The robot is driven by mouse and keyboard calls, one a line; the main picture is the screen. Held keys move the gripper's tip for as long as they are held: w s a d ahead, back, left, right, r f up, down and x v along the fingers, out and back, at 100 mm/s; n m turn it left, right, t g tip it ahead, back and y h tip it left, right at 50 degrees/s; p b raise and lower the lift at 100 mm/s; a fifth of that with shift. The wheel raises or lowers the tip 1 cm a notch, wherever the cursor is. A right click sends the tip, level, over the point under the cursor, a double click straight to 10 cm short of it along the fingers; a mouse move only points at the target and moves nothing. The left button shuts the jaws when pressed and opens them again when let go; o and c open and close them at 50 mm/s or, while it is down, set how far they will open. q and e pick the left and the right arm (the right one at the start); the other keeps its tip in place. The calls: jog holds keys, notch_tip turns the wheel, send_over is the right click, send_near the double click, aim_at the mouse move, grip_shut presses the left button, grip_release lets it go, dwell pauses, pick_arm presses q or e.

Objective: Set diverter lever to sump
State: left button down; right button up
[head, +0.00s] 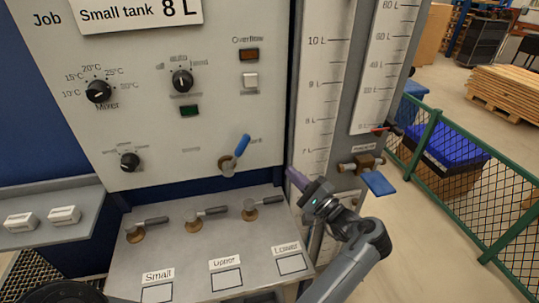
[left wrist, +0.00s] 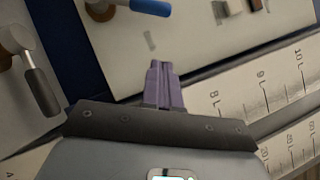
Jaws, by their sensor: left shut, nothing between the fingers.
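A lever with a blue handle (head: 242,145), seemingly the diverter lever, sits on a metal pivot low on the grey front panel. Its handle tilts up and to the right. Small labels flank it, too blurred to read. The blue handle also shows at the top of the left wrist view (left wrist: 151,7). My left gripper (head: 292,173) has purple fingers, shut and empty. It is right of the lever and apart from it, in front of the panel's right edge by the scale. The closed fingers show in the left wrist view (left wrist: 164,84). My right gripper is not in view.
Several grey-handled valves (head: 206,213) stand on the metal shelf below the panel. A brass side valve (head: 362,163) with a blue handle (head: 379,183) sticks out right of my gripper. Knobs and buttons are higher on the panel. A green mesh fence (head: 460,190) stands at right.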

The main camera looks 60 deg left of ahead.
aim_at(236, 155)
pick_arm(q)
jog(key=s+r+p+x, duration=0.1)
jog(key=s+x, duration=0.1)
jog(key=x, duration=1)
jog(key=shift+s+r, duration=0.25)
jog(key=shift+r, duration=0.1)
